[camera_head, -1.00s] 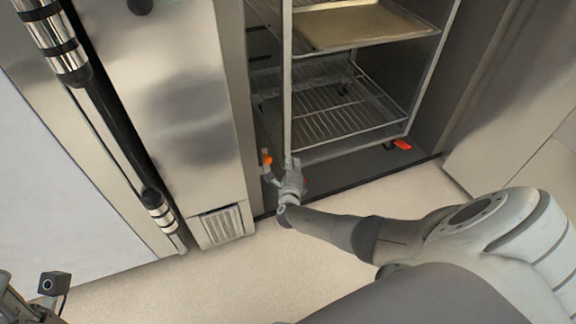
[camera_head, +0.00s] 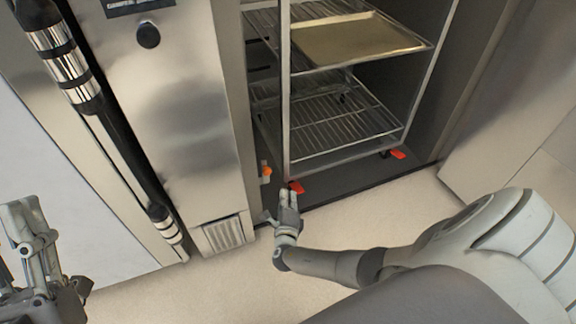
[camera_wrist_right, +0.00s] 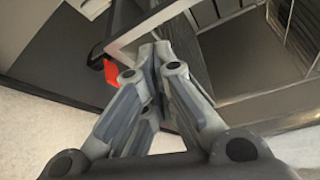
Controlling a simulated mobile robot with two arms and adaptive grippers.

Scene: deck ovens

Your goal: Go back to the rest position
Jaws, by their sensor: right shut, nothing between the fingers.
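My right gripper (camera_head: 286,200) is low in front of the oven opening, close to the near corner of the rack (camera_head: 287,120). It is shut with nothing between its fingers. In the right wrist view its fingertips (camera_wrist_right: 150,55) meet just below the rack's pale frame corner (camera_wrist_right: 140,35); whether they touch it I cannot tell. My left gripper (camera_head: 35,215) is at the left edge of the head view, partly cut off; its finger opening is unclear.
The wheeled rack stands inside the open oven chamber and holds a flat tray (camera_head: 350,42). Red caster pedals (camera_head: 398,154) show at its base. A steel panel with a black knob (camera_head: 148,35) is left of the opening. The beige floor (camera_head: 210,285) in front is clear.

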